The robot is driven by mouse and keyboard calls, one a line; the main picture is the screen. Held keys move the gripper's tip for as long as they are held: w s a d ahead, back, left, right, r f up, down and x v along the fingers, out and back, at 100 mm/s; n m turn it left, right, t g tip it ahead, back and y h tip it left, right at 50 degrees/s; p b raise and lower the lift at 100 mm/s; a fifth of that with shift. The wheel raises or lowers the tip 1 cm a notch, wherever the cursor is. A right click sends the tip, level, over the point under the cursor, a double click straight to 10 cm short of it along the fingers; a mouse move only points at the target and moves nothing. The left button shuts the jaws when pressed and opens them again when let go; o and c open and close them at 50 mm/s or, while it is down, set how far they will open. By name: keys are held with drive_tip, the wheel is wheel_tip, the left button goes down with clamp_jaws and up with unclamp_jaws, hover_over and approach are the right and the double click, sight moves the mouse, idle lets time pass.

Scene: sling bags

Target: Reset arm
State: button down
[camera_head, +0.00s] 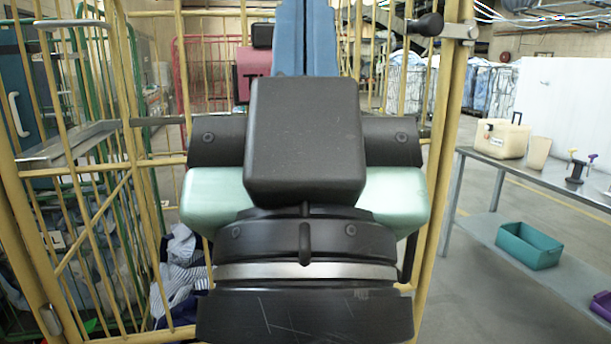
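A dark assembly that appears to be my arm (305,245) fills the middle of the view, seen from behind. It has a black block (305,140) on top, pale green parts at both sides, and a silver band above a scratched black lower part. My gripper's fingers cannot be made out, so I cannot tell whether it is open or shut. Nothing is clearly held. Two blue strips (305,38) rise behind the block; their lower ends are hidden, and I cannot tell what they belong to.
Yellow bar frames (440,150) stand on both sides, close to the arm. Striped cloth (180,270) lies low at left. A grey table (545,178) at right bears a beige box (502,140); a teal bin (528,246) sits on its lower shelf. Open floor shows beyond.

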wheel_tip(320, 180, up, 13)
drive_tip(key=p, duration=1)
drive_tip(key=shift+p, duration=0.4)
